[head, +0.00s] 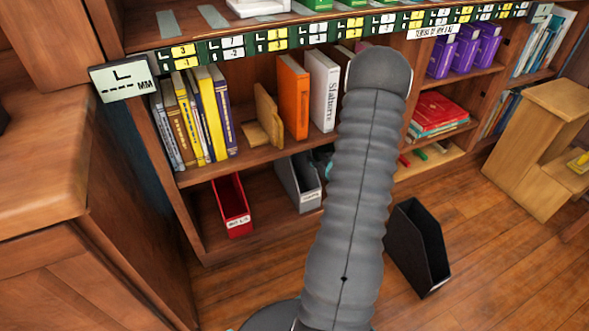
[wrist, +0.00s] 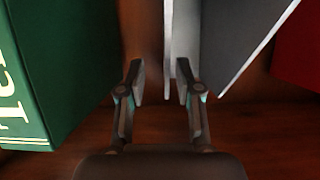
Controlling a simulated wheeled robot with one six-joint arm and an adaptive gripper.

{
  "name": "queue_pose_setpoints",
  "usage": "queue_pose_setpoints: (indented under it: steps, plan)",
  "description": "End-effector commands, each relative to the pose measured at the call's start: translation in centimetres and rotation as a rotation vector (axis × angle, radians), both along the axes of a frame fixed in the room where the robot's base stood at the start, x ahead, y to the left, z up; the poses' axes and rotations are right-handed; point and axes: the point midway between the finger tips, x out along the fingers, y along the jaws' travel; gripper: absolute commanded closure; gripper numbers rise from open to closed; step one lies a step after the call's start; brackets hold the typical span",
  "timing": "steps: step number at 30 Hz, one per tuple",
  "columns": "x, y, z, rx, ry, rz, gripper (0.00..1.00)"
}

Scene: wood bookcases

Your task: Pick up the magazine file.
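Three magazine files show in the head view. A grey one (head: 299,183) and a red one (head: 231,205) stand on the bottom shelf, and a black one (head: 418,245) stands on the floor at the right. In the wrist view my gripper (wrist: 161,82) is open. The thin, pale wall edge of the grey file (wrist: 235,40) appears in the gap between the fingers, nearer the right finger. I cannot tell whether they touch. In the head view my grey arm hides the gripper.
A large green object with pale lettering (wrist: 60,65) stands left of the fingers in the wrist view, and a red surface (wrist: 299,60) is at the far right. The middle shelf (head: 245,160) above holds books. A wooden cabinet (head: 45,160) stands at the left.

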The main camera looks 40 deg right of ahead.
Motion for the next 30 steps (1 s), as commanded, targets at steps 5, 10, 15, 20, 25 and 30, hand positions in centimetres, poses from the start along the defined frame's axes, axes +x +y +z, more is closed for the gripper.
queue_pose_setpoints:
  steps: [5, 10, 15, 20, 25, 30]
  plan:
    - [1.3, -0.2, -0.5, 0.0, 0.0, 0.0, 0.66]
    - [2.6, -0.2, -0.8, -0.001, 0.0, 0.002, 0.66]
    - [5.0, -0.3, -1.3, -0.001, 0.0, 0.001, 0.66]
    - [6.3, -0.7, -1.8, -0.001, 0.0, 0.0, 0.66]
    - [6.5, -0.8, -1.8, -0.001, 0.0, -0.001, 0.66]
    - [6.4, -0.8, -1.8, 0.0, 0.0, -0.001, 0.83]
